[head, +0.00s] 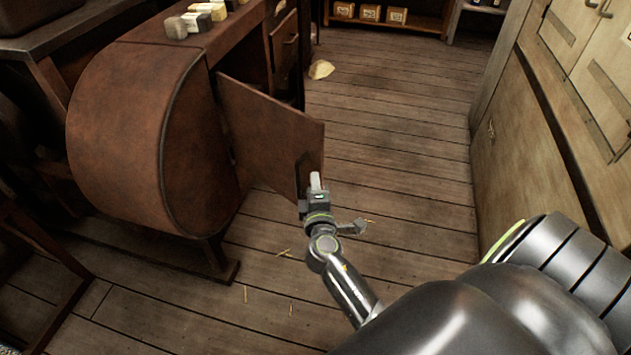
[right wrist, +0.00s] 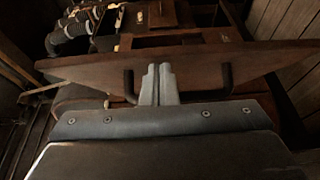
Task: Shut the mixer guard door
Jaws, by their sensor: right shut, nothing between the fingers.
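The mixer guard door (head: 262,125) is a flat brown panel that stands open, swung out from the side of the rounded brown mixer housing (head: 125,125). A dark bar handle (head: 300,177) is on its outer end. My right gripper (head: 315,182) is shut and empty at the handle end of the door. In the right wrist view the closed fingertips (right wrist: 158,72) are in front of the door panel (right wrist: 205,66), between the two dark ends of the handle (right wrist: 227,78). I cannot tell whether they touch the door. My left gripper is not in view.
A bench with drawers (head: 285,45) and small blocks (head: 195,20) stands behind the housing. Pale wooden cabinets (head: 510,140) line the right side. A yellowish lump (head: 320,69) lies on the plank floor, which is otherwise mostly clear between door and cabinets.

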